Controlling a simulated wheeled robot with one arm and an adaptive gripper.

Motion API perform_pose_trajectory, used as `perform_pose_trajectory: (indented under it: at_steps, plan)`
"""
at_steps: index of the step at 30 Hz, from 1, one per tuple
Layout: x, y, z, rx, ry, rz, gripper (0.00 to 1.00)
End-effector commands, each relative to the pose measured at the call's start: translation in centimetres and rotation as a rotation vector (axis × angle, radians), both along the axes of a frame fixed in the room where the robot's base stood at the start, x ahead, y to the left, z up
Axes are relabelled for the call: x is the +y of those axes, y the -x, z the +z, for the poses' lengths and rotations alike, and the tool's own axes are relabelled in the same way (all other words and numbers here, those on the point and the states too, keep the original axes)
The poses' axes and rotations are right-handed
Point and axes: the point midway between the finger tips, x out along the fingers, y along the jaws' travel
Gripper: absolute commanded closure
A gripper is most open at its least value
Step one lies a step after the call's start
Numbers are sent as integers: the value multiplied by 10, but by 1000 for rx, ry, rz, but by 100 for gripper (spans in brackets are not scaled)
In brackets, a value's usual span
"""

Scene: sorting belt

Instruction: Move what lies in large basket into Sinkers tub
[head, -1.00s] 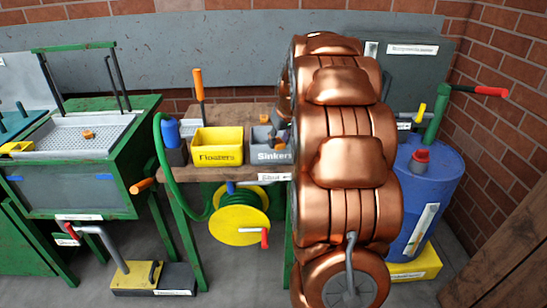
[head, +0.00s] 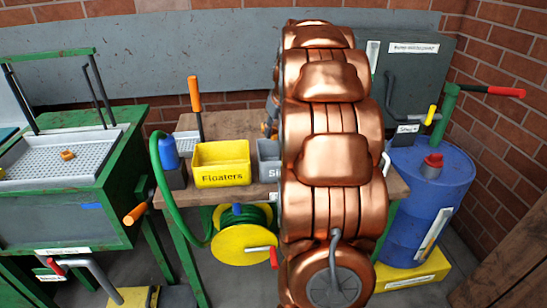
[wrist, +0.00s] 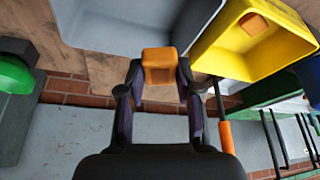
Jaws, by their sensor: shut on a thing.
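My gripper (wrist: 157,78) is shut on an orange block (wrist: 158,60), held between its fingertips in the wrist view. The grey Sinkers tub (head: 267,161) is mostly hidden behind my copper arm in the head view. In the wrist view a grey tub (wrist: 120,15) lies just beyond the block, with the block seen at its edge; the height between them cannot be told. A grey perforated tray (head: 28,166) at the left holds a small orange piece (head: 68,154). No label marks it clearly as the large basket.
The yellow Floaters tub (head: 221,172) stands beside the Sinkers tub; an orange-brown piece (wrist: 253,23) lies in it. An orange-handled tool (head: 195,100) stands upright behind. A blue bottle (head: 168,152) is left of the tubs, a blue barrel (head: 432,185) right.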

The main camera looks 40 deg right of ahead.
Motion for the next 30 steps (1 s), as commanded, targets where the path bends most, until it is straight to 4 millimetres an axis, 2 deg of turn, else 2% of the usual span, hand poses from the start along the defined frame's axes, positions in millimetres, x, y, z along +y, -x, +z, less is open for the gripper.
perform_pose_trajectory:
  at_steps: [6, 14, 21, 30]
  plan:
    - [7, -3, -35, 6, -5, 11, 99]
    - [5, -3, -56, 3, -1, 10, 99]
    - [5, -2, -86, 4, -3, 7, 99]
    - [4, -2, -89, 2, -1, 7, 99]
